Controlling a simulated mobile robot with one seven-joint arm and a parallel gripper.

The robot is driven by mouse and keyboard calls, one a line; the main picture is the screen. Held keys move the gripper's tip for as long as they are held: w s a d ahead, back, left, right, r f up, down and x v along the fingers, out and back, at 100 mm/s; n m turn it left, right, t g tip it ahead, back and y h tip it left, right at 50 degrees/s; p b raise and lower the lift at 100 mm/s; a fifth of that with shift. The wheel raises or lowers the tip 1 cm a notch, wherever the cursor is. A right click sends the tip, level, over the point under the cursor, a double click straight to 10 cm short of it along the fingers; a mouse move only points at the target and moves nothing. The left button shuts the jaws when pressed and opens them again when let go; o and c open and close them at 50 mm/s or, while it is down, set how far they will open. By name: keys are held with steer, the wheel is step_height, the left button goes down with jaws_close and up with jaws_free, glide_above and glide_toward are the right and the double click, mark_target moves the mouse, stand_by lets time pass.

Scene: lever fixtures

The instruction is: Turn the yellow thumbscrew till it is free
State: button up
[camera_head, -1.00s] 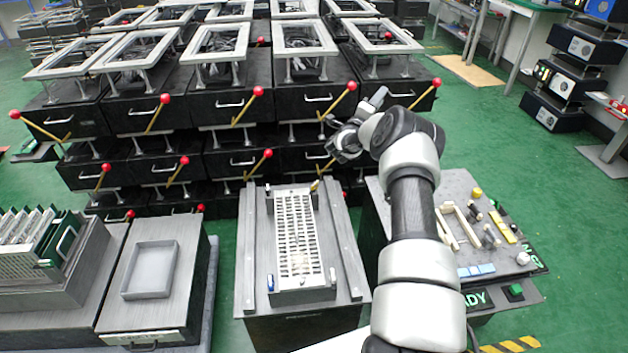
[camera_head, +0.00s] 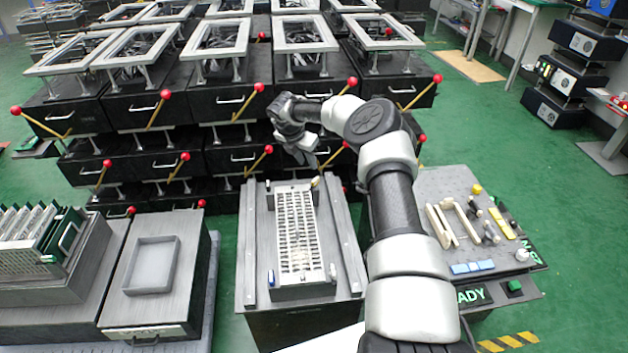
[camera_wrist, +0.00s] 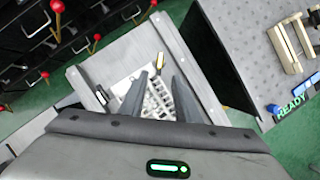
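The yellow thumbscrew (camera_head: 315,183) stands at the far right corner of a pale slotted plate (camera_head: 297,235) on a grey fixture. In the wrist view the thumbscrew (camera_wrist: 160,61) shows just beyond my fingertips, roughly in line with the gap between them. My gripper (camera_head: 309,160) hangs above the far end of the fixture, its fingers pointing down. The wrist view shows my gripper (camera_wrist: 161,78) open and empty, apart from the thumbscrew. The exact height between them is hard to tell.
Other corner fasteners include a blue one (camera_head: 271,279) and a white one (camera_head: 333,273). Behind are black drawer units with red-knobbed levers (camera_head: 266,150). A grey tray (camera_head: 150,292) stands left. A bench with small parts (camera_head: 430,185) stands right.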

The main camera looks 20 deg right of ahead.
mark_target(315, 180)
steer(key=b+x, duration=0.3)
steer(key=x, duration=0.9)
steer(key=shift+d+f+b, duration=0.15)
steer(key=shift+f+b, duration=0.05)
steer(key=shift+b, duration=0.2)
jaws_close()
